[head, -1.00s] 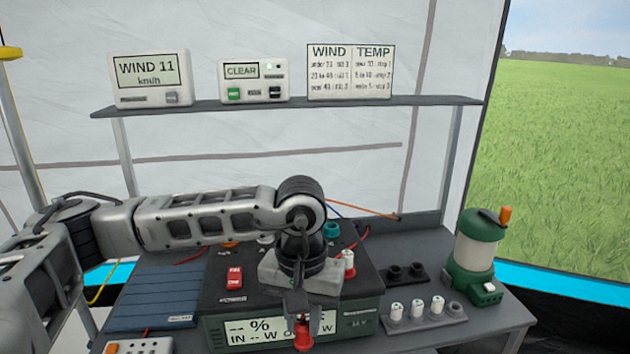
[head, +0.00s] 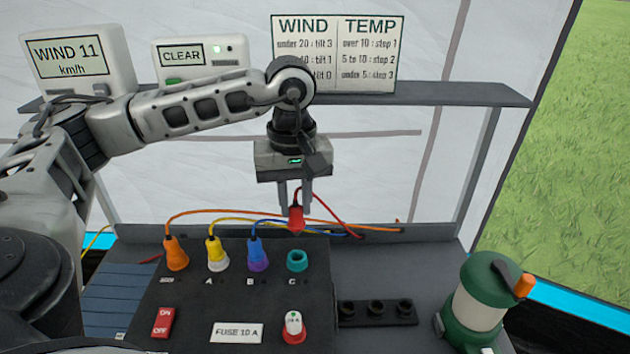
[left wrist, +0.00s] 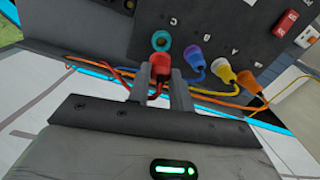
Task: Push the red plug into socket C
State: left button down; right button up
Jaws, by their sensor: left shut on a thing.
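The red plug (head: 296,218) hangs from a red cable between the fingers of my left gripper (head: 294,200), which is shut on it. It is above and slightly behind socket C (head: 297,260), a teal ring on the black panel. The plug and socket look apart in the head view. In the left wrist view, the red plug (left wrist: 160,62) is between the fingertips, with the teal socket (left wrist: 162,41) just past it. Orange (head: 175,254), yellow (head: 217,255) and blue-purple (head: 258,256) plugs stand to the left of socket C. My right gripper is not in view.
A red ON/OFF switch (head: 162,322) and a red-based fuse knob (head: 292,328) are on the panel. A green lantern (head: 477,302) stands at right. Loose cables run behind the panel. A shelf (head: 440,93) with displays is behind my arm.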

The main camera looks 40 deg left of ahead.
aim_at(295, 224)
pick_arm(q)
jog(key=shift+s+f, duration=0.15)
jog(key=shift+f, duration=0.25)
jog(key=shift+s+f+b, duration=0.1)
jog(key=shift+f+b, duration=0.55)
jog(key=shift+b, duration=0.05)
jog(key=shift+f, duration=0.35)
jog(key=shift+f+b, duration=0.65)
jog(key=shift+f, duration=0.05)
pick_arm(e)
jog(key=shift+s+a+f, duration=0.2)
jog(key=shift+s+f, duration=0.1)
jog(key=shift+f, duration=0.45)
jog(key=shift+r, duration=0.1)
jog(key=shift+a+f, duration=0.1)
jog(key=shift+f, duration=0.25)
pick_arm(q)
jog(key=shift+b, duration=0.3)
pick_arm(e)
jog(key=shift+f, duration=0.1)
